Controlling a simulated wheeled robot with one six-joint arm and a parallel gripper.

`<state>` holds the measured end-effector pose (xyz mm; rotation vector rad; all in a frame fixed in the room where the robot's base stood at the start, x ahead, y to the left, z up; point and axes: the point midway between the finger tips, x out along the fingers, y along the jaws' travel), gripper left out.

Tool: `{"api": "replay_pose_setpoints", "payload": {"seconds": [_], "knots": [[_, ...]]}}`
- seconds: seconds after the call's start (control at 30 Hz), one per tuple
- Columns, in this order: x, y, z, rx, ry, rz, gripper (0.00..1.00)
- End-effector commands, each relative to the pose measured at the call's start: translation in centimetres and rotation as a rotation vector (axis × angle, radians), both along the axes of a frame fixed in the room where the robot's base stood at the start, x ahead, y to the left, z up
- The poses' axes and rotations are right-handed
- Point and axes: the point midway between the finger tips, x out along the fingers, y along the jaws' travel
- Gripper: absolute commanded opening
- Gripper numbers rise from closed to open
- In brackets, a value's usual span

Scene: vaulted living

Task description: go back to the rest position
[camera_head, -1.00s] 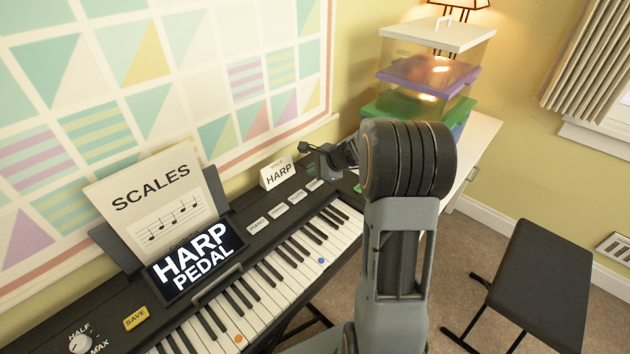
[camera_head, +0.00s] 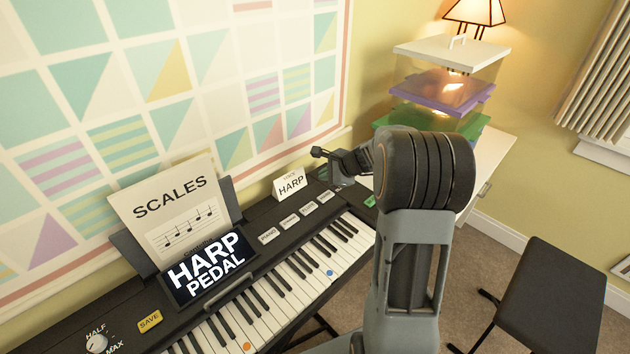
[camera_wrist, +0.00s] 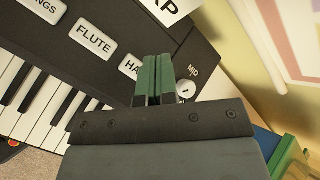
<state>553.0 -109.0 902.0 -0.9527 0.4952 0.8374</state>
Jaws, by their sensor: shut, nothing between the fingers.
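My gripper (camera_head: 318,153) is raised above the right end of the keyboard piano (camera_head: 285,250), close to the small HARP card (camera_head: 290,184). The wrist view shows its two green-padded fingers (camera_wrist: 154,80) pressed together with nothing between them. Below them in that view are the FLUTE button (camera_wrist: 96,39), a partly covered button starting with HA (camera_wrist: 130,66) and a knob (camera_wrist: 186,89) marked MID. I cannot tell the exact height of the fingers above the panel. The piano's screen (camera_head: 208,270) reads HARP PEDAL.
A SCALES music sheet (camera_head: 174,211) stands behind the screen. Stacked clear boxes with coloured lids (camera_head: 441,88) stand on a white cabinet (camera_head: 497,150) behind my arm, with a lamp (camera_head: 474,12) beyond. A black bench (camera_head: 552,300) is on the floor at right.

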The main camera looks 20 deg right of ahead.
Motion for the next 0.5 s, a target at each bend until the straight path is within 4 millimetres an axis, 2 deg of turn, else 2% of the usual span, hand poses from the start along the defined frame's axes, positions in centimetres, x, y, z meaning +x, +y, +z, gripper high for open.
{"api": "replay_pose_setpoints", "payload": {"seconds": [0.17,0.27,0.37,0.43,0.5], "knots": [[0.0,0.0,0.0,-0.008,-0.005,0.009,0.0],[-0.7,0.2,-0.6,-0.063,-0.008,0.09,0.0],[-3.5,0.8,-2.6,-0.161,0.037,0.25,0.0],[-6.2,1.9,-2.4,-0.261,0.054,0.412,0.0],[-9.5,3.5,-1.1,-0.382,0.061,0.613,0.0]]}}
